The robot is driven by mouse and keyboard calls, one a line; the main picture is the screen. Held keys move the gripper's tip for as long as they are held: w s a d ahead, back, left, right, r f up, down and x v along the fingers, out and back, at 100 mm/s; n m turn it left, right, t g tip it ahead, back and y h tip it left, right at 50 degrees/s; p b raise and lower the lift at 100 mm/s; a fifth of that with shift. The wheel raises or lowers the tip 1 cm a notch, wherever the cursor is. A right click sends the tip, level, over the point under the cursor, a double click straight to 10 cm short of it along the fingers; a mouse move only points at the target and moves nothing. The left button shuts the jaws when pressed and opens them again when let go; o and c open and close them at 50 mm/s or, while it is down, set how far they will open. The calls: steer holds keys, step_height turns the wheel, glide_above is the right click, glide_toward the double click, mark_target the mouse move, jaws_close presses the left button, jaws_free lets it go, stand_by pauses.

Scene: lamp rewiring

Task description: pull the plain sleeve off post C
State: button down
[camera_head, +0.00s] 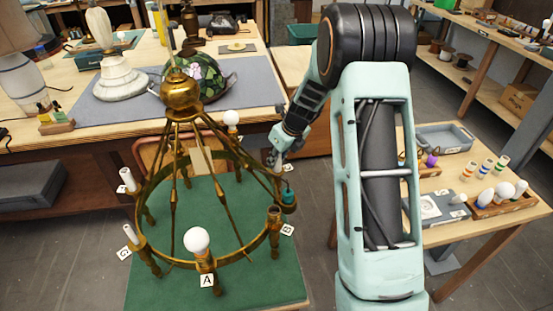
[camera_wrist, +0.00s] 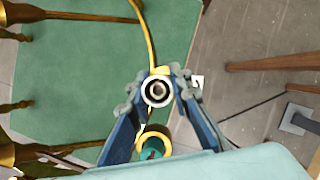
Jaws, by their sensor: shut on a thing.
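My gripper (camera_head: 275,160) is at the right side of the brass chandelier ring (camera_head: 160,258). In the wrist view my gripper (camera_wrist: 158,88) is shut on a pale round sleeve (camera_wrist: 146,97), seen end-on with a dark hole in its middle. Brass shows just behind the sleeve. I cannot tell whether the sleeve still sits around post C or is clear of it. A small white tag (camera_head: 289,170) hangs beside my fingers, its letter unreadable; it also shows partly in the wrist view (camera_wrist: 198,82).
A teal piece (camera_head: 289,196) stands on the ring near the brass cup at tag B (camera_head: 288,229). White bulbs stand at tag A (camera_head: 198,240) and the far side (camera_head: 232,118). A side table (camera_head: 455,222) with trays stands right.

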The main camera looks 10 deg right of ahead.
steer(key=shift+r, duration=0.15)
steer(key=shift+r+p, duration=3.05)
steer(key=shift+r, duration=1.8)
